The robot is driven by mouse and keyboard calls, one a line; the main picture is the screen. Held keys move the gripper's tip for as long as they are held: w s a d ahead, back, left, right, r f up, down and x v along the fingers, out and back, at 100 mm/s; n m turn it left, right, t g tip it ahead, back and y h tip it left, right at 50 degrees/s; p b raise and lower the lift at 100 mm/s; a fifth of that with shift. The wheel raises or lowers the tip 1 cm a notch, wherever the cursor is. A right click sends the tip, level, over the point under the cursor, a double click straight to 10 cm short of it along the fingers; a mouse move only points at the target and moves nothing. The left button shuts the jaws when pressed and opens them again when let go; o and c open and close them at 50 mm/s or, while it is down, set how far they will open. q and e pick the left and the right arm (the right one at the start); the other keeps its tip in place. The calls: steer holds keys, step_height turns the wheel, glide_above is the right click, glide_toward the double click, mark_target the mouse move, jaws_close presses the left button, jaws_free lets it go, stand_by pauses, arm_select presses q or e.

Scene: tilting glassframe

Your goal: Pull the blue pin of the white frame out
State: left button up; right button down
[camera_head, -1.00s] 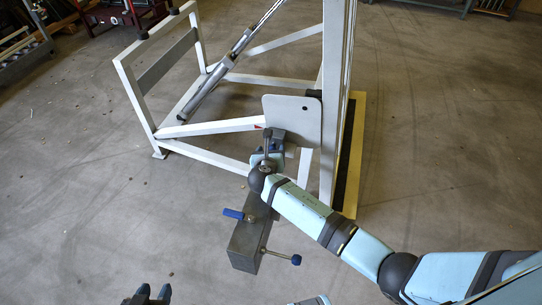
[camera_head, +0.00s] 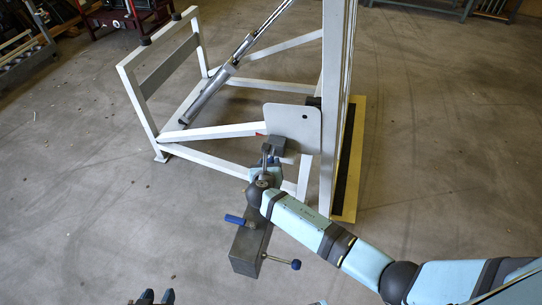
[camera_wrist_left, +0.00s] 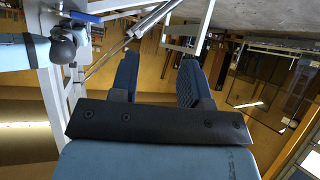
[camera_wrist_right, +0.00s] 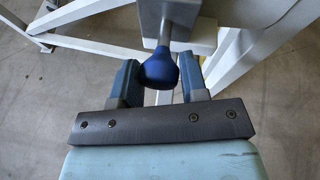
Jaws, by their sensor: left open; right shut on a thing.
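The white frame (camera_head: 188,135) stands on the floor, with a white plate (camera_head: 292,128) on its near right side. My right gripper (camera_wrist_right: 160,85) is shut on the blue pin (camera_wrist_right: 160,69), whose rounded blue knob sits between the fingers. A metal shank runs from the knob up to a grey block (camera_wrist_right: 179,20) on the frame; I cannot tell how much of it is inside. In the head view my right gripper (camera_head: 264,165) is below the plate. My left gripper (camera_head: 153,297) is open and empty at the bottom edge, apart from the frame.
A grey square tube (camera_head: 249,250) with a blue lever (camera_head: 234,219) and a blue-knobbed rod (camera_head: 295,264) lies close to my right wrist. A diagonal cylinder (camera_head: 208,98) spans the frame. A yellow-edged base (camera_head: 346,205) lies at the right.

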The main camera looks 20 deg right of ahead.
steer(key=shift+s+a+f, duration=0.1)
steer(key=shift+s+f, duration=0.05)
steer(key=c, duration=0.8)
jaws_free()
steer(key=shift+o, duration=0.6)
steer(key=shift+s, duration=0.1)
arm_select(q)
steer(key=shift+w+r, duration=0.1)
steer(key=shift+r, duration=0.1)
arm_select(e)
steer(key=shift+s+a+r, duration=0.1)
steer(key=shift+s+r, duration=0.05)
steer(key=shift+r, duration=0.2)
steer(key=p+v, duration=1)
steer(key=v, duration=0.2)
steer(key=shift+s+a+r+p, duration=0.1)
steer(key=shift+s+r+p, duration=0.1)
steer(key=shift+p, duration=0.15)
steer(key=shift+s+a, duration=0.15)
steer(key=shift+s, duration=0.1)
arm_select(q)
step_height(320, 180, up, 6)
steer(key=s+a, duration=0.1)
steer(key=shift+r+m, duration=0.15)
steer(key=shift+m, duration=0.15)
arm_select(e)
steer(key=shift+s, duration=0.15)
